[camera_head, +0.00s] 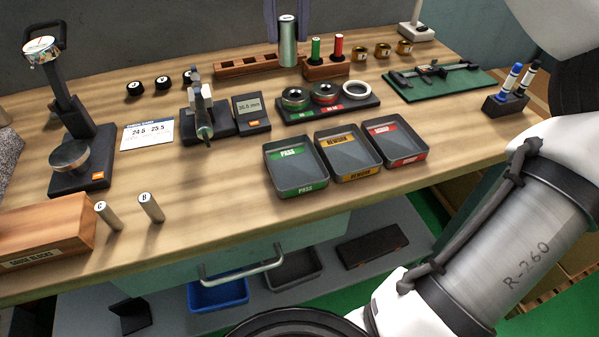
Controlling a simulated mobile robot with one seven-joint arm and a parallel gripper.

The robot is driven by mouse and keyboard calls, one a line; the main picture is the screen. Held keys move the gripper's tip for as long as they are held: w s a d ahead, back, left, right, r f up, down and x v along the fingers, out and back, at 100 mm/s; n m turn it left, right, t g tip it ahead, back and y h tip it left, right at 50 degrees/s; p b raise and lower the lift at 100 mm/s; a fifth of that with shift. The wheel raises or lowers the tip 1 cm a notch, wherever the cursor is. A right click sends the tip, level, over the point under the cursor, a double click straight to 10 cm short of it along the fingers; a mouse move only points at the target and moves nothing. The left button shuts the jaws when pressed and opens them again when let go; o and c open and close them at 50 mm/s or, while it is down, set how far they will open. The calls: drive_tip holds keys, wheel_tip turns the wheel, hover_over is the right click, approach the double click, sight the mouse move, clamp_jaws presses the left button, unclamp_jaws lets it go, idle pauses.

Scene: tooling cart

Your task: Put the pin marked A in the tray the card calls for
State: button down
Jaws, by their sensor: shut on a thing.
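My gripper (288,28) is at the top centre, its two fingers shut on an upright pale cylindrical pin (288,50). The mark on its top is too small to read for sure. The pin shows in front of the wooden rack and appears to be held above the bench. Pins marked B (152,208) and C (108,216) stand at the front left. The card (147,134) reads 24.5 - 25.5. A small display (252,109) shows a value in mm, its first digits unclear. Three empty trays stand side by side: green PASS (286,191), yellow REWORK (362,176) and red reject-coloured (408,159).
A micrometer on a stand (200,112) and a dial gauge stand (75,180) are at left. A ring gauge block (350,112) lies behind the trays. A gauge blocks box (45,238) is front left. A green mat with a caliper (470,90) lies right.

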drive_tip(key=shift+s+d+f, duration=0.1)
drive_tip(key=shift+s+d, duration=0.1)
drive_tip(key=shift+d+f, duration=0.1)
drive_tip(key=shift+f, duration=0.2)
hover_over(294, 168)
wheel_tip(294, 168, down, 20)
drive_tip(key=shift+r, duration=0.25)
drive_tip(key=shift+f+b, duration=0.1)
drive_tip(key=shift+b, duration=0.25)
drive_tip(key=shift+f, duration=0.1)
drive_tip(key=c, duration=1.2)
unclamp_jaws()
drive_tip(key=shift+c, duration=0.2)
drive_tip(key=shift+r, duration=0.2)
